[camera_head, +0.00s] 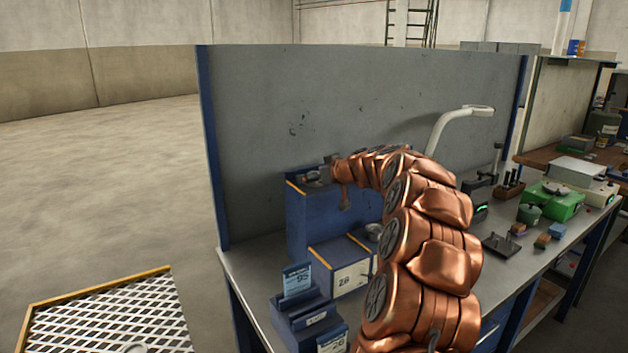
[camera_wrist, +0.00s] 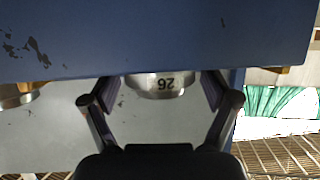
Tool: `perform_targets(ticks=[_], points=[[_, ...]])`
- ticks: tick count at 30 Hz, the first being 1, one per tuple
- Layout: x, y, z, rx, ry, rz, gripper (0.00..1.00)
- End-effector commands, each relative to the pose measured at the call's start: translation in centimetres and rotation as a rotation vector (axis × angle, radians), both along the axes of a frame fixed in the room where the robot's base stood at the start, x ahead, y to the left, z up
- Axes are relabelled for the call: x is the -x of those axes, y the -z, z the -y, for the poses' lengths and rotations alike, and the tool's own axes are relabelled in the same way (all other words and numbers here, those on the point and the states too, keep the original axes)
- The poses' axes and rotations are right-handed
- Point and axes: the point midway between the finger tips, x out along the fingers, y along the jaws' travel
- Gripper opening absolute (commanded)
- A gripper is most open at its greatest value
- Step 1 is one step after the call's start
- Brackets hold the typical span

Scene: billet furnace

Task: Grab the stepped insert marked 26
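The stepped insert marked 26 (camera_wrist: 160,84) is a round silvery metal piece at the edge of a blue stand (camera_wrist: 160,40); its number appears upside down in the wrist view. My gripper (camera_wrist: 160,97) is open, with one finger on each side of the insert. The fingers look close to its sides, but I cannot tell whether they touch. In the head view my gripper (camera_head: 328,172) is small at the top of the tall blue stand (camera_head: 310,228), and the insert there is hard to make out.
A lower blue block labelled 28 (camera_head: 350,277) carries another metal piece (camera_head: 373,230). A grey panel (camera_head: 300,120) rises behind the bench. Green equipment (camera_head: 550,202) sits to the right.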

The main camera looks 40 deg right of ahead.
Motion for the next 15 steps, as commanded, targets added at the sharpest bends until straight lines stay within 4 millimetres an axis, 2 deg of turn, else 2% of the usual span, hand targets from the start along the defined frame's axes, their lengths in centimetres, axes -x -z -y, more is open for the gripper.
perform_targets(ticks=[2,15], points=[[0.01,0.0,0.01,0.0,0.0,0.0,0.74],[0.02,-0.01,0.01,0.0,0.0,0.0,0.28]])
